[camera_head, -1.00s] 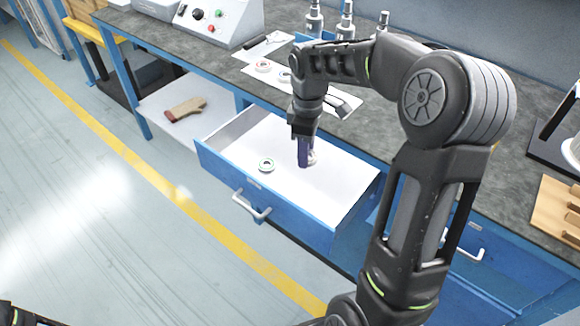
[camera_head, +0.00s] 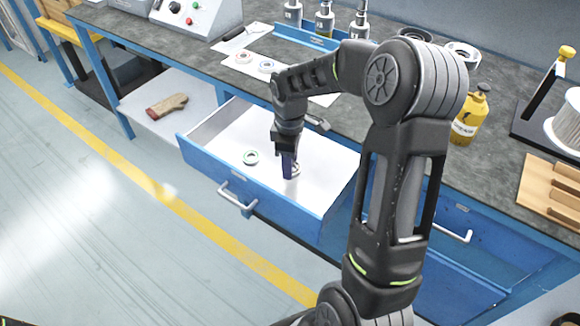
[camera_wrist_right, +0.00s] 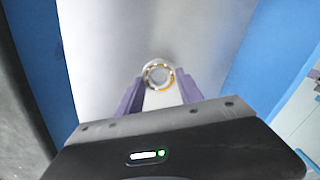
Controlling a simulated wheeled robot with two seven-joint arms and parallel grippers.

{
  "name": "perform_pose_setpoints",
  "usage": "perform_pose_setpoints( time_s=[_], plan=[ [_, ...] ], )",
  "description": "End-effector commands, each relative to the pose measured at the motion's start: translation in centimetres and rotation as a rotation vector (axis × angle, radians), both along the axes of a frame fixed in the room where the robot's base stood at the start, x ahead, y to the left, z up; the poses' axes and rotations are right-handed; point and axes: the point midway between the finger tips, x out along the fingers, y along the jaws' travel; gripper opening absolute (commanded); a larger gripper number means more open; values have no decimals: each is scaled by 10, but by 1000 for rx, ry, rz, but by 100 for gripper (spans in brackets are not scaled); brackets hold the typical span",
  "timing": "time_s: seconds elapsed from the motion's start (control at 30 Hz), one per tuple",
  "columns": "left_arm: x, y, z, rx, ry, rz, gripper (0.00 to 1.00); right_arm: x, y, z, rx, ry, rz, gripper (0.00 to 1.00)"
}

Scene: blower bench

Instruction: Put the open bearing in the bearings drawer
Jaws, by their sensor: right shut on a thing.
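The open bearing (camera_wrist_right: 159,74), a metal ring with orange-brown between its balls, is between the purple fingertips of my right gripper (camera_wrist_right: 160,88) in the right wrist view. In the head view my right gripper (camera_head: 289,172) is shut on this bearing (camera_head: 296,170), inside the pulled-out bearings drawer (camera_head: 222,178). The drawer has blue walls and a white floor. I cannot tell whether the bearing touches the floor. A second bearing with a green ring (camera_head: 251,157) lies on the drawer floor to the left. My left gripper is out of view.
Two ring-shaped bearings, one reddish (camera_head: 243,57) and one bluish (camera_head: 267,66), lie on a white sheet on the bench (camera_head: 205,60). A glove (camera_head: 167,105) lies on the shelf left of the drawer. A yellow bottle (camera_head: 470,115) stands behind my right arm.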

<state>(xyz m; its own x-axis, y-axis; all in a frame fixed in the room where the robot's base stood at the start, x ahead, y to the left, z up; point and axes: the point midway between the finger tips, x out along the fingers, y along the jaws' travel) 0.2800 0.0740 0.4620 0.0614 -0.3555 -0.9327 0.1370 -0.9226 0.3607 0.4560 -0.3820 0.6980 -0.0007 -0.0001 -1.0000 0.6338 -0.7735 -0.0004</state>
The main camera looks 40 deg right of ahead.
Motion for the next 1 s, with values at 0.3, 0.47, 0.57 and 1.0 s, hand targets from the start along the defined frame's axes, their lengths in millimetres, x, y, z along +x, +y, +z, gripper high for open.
perform_pose_setpoints(
  time_s=[0.3,0.47,0.57,1.0],
  plan=[
    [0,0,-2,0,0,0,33,0,0,-17,0,-1,-1,0],
    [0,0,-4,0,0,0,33,0,0,-19,1,-1,-1,0],
    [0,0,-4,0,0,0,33,0,0,-20,1,-1,-1,46],
    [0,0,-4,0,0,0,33,0,0,-20,1,-1,-1,65]
  ],
)
